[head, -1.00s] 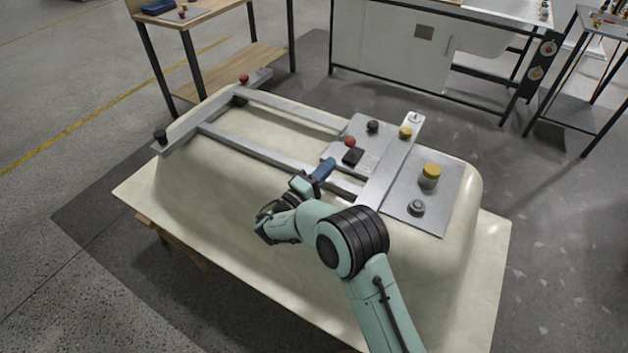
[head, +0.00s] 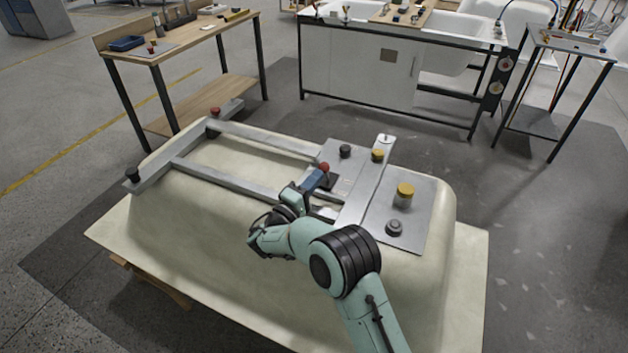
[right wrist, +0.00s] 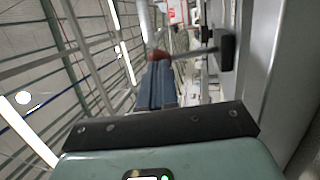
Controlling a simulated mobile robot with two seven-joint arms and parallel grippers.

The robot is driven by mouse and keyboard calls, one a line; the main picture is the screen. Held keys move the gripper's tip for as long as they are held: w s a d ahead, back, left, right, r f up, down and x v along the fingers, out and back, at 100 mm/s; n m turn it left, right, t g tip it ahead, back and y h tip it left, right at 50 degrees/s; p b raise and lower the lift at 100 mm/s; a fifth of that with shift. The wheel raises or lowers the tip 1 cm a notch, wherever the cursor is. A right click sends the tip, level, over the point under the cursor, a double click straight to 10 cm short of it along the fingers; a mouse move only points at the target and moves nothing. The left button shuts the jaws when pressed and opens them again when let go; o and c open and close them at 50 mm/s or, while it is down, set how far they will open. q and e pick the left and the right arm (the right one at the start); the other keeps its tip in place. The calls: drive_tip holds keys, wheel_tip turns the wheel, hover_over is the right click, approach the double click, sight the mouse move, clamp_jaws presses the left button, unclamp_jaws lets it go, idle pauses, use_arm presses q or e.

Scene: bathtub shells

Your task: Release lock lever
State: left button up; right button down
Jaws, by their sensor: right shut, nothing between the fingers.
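A lever with a red knob (head: 325,168) stands on the metal plate (head: 345,185) of the frame on the upturned tub shell (head: 200,225). In the right wrist view a thin rod joins the red knob (right wrist: 158,55) to a black block (right wrist: 228,52). My right gripper (head: 317,178) is shut and empty, its blue fingertips right by the knob. In the wrist view the blue fingers (right wrist: 156,85) point at the knob and overlap its lower edge; I cannot tell whether they touch. The gripper partly hides the lever's base. My left gripper is out of view.
A black knob (head: 345,151), a yellow knob (head: 378,155), a larger yellow knob (head: 405,191) and a grey knob (head: 394,227) stand near the lever. Metal rails (head: 228,180) cross the shell. A wooden bench (head: 190,40) and a sink unit (head: 370,75) stand behind.

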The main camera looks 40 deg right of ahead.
drive_tip(key=shift+w+d+r+g+y+p, duration=0.2)
drive_tip(key=shift+d+r+y+p, duration=0.2)
drive_tip(key=shift+r+y+p, duration=0.2)
drive_tip(key=shift+w+d+r+g+y+p, duration=0.1)
drive_tip(key=shift+w+d+r+y+p, duration=0.1)
drive_tip(key=shift+d+r+y+p, duration=0.25)
drive_tip(key=d+r+y+p, duration=0.1)
drive_tip(key=p, duration=0.1)
drive_tip(key=w+d+r+n+g+y+p, duration=0.1)
drive_tip(key=y+p, duration=0.1)
drive_tip(key=shift+w+d+y+p, duration=0.15)
drive_tip(key=shift+d+y+p, duration=0.05)
drive_tip(key=shift+y+p, duration=0.1)
use_arm(q)
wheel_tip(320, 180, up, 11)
drive_tip(key=p, duration=0.4)
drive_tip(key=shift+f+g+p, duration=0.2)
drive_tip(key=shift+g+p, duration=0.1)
use_arm(e)
drive_tip(key=d, duration=0.1)
drive_tip(key=w+d+y, duration=0.1)
drive_tip(key=d+g+y, duration=0.1)
drive_tip(key=shift+w+f+y, duration=0.15)
drive_tip(key=shift+w+y, duration=0.1)
drive_tip(key=shift+w, duration=0.1)
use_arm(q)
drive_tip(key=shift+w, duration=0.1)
use_arm(e)
drive_tip(key=shift+d, duration=0.15)
